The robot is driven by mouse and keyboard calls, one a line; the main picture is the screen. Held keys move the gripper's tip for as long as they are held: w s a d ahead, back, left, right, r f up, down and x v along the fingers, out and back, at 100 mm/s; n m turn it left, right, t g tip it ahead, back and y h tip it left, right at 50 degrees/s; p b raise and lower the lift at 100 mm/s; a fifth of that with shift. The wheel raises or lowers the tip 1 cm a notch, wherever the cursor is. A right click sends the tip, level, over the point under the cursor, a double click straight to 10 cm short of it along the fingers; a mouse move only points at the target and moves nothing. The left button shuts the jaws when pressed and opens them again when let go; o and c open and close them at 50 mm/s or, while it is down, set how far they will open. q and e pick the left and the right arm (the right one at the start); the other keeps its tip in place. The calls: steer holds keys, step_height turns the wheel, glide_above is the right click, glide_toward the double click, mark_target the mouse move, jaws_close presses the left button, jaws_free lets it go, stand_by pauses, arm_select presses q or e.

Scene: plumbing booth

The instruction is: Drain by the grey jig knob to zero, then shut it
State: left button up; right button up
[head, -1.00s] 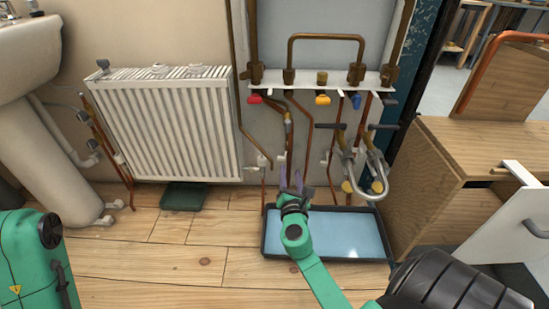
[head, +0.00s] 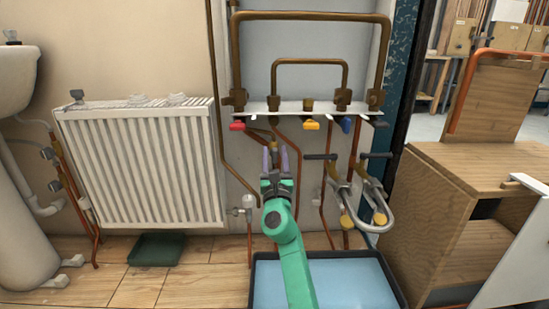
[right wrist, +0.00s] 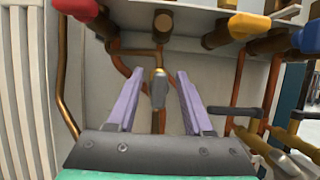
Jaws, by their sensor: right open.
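A small grey knob (right wrist: 158,90) with a brass top hangs on a copper pipe below the white shelf. In the right wrist view it stands between the two purple fingers of my right gripper (right wrist: 158,78), with a gap on both sides. In the head view my right gripper (head: 275,155) is open, pointing up at the pipes, and mostly hides the knob. I cannot tell the knob's turn position. No pressure dial is readable in these views. My left gripper is not in view.
Red (head: 237,126), yellow (head: 311,125) and blue (head: 346,124) handles sit under the white shelf (head: 290,107). Bent grey clamp-like tools (head: 367,200) hang on the right. A blue-bottomed tray (head: 335,285) lies below. A radiator (head: 140,165) stands left.

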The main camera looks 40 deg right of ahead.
steer(key=shift+w+d+r, duration=0.2)
steer(key=shift+w+d, duration=0.05)
steer(key=shift+w, duration=0.05)
steer(key=shift+c, duration=0.3)
jaws_close()
